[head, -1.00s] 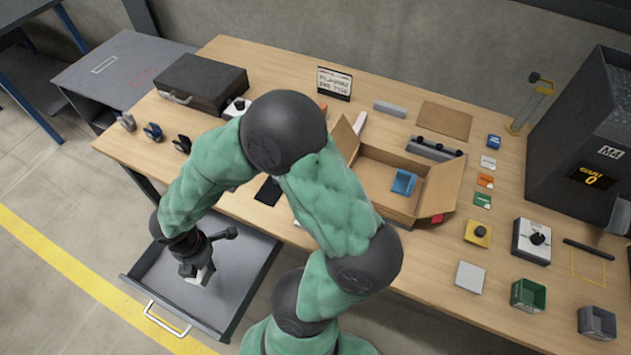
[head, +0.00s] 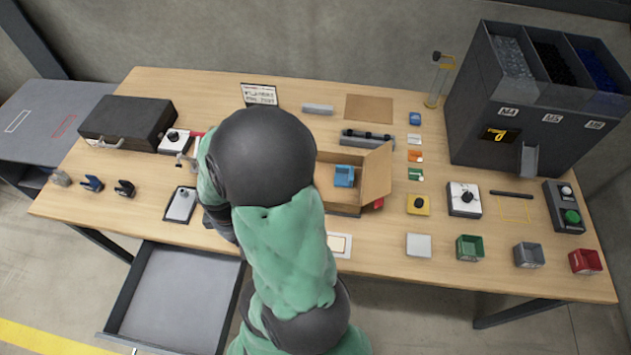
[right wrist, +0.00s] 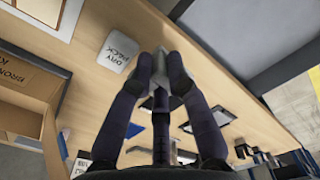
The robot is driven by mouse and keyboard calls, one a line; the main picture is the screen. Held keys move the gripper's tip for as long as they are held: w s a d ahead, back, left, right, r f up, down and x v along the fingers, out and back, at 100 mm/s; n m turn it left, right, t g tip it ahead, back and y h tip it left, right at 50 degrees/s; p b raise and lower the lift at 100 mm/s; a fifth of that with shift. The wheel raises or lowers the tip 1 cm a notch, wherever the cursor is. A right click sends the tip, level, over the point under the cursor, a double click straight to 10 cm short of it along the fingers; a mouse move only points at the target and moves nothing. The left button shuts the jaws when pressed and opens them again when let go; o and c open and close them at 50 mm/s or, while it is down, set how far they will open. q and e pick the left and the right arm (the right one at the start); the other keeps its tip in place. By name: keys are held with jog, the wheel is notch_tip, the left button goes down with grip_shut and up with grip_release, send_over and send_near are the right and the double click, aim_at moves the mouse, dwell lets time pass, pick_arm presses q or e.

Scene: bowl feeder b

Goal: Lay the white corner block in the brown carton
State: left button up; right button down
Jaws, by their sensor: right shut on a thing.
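The brown carton (head: 378,172) stands open on the table in the head view, its right flap spread out and a blue bin (head: 344,176) inside. My right arm covers its left side. In the right wrist view a printed cardboard wall (right wrist: 28,78) shows at the left edge. My right gripper (right wrist: 166,68) is shut on a pale block, which looks like the white corner block (right wrist: 194,72); the fingers partly hide it. It is held over the table. In the head view the gripper and block are hidden behind my arm. My left gripper is not in view.
A white "DRY PACK" packet (right wrist: 118,50) lies on the table near the gripper. An open grey drawer (head: 178,290) juts out at the front left. A dark case (head: 127,120) stands at the back left, and a dark hopper unit (head: 535,105) at the back right.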

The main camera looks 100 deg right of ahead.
jog(key=s+d+r+m+p, duration=0.1)
jog(key=s+r+m+p, duration=0.25)
jog(key=s+m, duration=0.45)
jog(key=s+d+r+m+p, duration=0.2)
jog(key=s+r+m, duration=0.3)
jog(key=s+m, duration=0.35)
jog(key=d+f+b, duration=0.1)
jog(key=d+f, duration=0.1)
jog(key=d, duration=0.2)
jog(key=d+f+b, duration=0.1)
jog(key=d+f, duration=0.2)
jog(key=d, duration=0.1)
jog(key=d+f+b, duration=0.1)
jog(key=d+f, duration=0.2)
jog(key=d, duration=0.1)
jog(key=shift+s+d+f+b, duration=0.15)
jog(key=shift+s+b, duration=0.15)
jog(key=shift+b, duration=0.1)
jog(key=shift+d+f, duration=0.45)
jog(key=shift+f, duration=0.15)
jog(key=shift+d+f+b, duration=0.1)
jog(key=shift+f+b, duration=0.6)
jog(key=shift+f, duration=0.85)
jog(key=shift+f, duration=0.1)
jog(key=c, duration=1.2)
grip_release()
